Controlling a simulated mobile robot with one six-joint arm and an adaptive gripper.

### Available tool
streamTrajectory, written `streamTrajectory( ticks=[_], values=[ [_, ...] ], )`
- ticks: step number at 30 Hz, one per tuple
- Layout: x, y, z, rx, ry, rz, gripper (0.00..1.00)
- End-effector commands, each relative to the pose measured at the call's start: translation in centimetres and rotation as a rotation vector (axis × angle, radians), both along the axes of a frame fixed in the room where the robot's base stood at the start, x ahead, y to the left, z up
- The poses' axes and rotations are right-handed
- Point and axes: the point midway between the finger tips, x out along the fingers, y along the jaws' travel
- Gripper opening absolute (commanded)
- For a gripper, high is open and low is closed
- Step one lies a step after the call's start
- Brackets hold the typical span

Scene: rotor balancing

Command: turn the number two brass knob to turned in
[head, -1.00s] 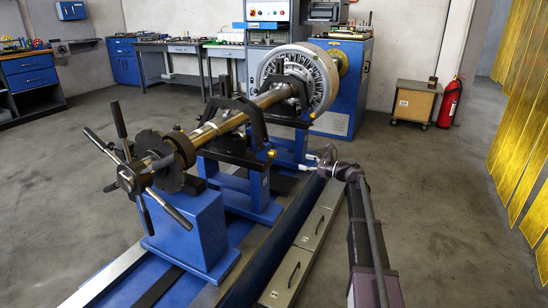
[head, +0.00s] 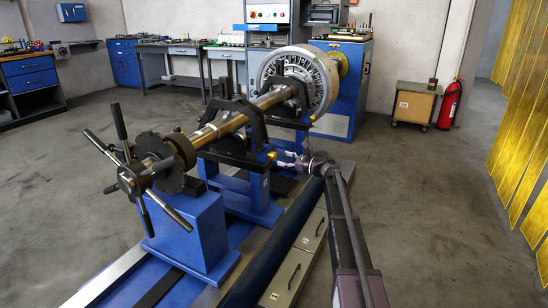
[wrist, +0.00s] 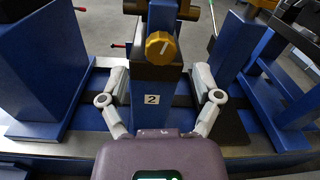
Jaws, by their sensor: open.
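The brass knob (wrist: 161,45) is round and ribbed, with a pale line on its face, high on a blue pedestal in the wrist view. A white plate marked 2 (wrist: 151,99) is below it on the pedestal. In the head view, a small yellow spot of the knob (head: 271,155) shows beside the gripper. My gripper (wrist: 160,80) is open and empty, its fingers spread to either side of the pedestal, with their tips lower in the picture than the knob. The gripper (head: 284,159) also shows in the head view, beside the pedestal. I cannot tell whether it touches anything.
Other blue pedestals (wrist: 40,70) stand on both sides in the wrist view. A long shaft (head: 235,122) with a large rotor (head: 325,80) lies across the supports. Grey drawers (head: 288,275) line the machine's near side. Open floor lies to the right.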

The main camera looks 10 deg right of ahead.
Motion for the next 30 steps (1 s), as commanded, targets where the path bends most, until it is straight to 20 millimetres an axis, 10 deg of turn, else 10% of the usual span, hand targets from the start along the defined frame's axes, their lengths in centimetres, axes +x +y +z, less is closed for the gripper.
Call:
streamTrajectory(
  ticks=[24,30],
  values=[
    [3.0,3.8,0.0,0.000,0.000,-0.001,0.82],
    [3.0,3.8,0.0,0.000,0.000,0.000,0.23]
  ],
)
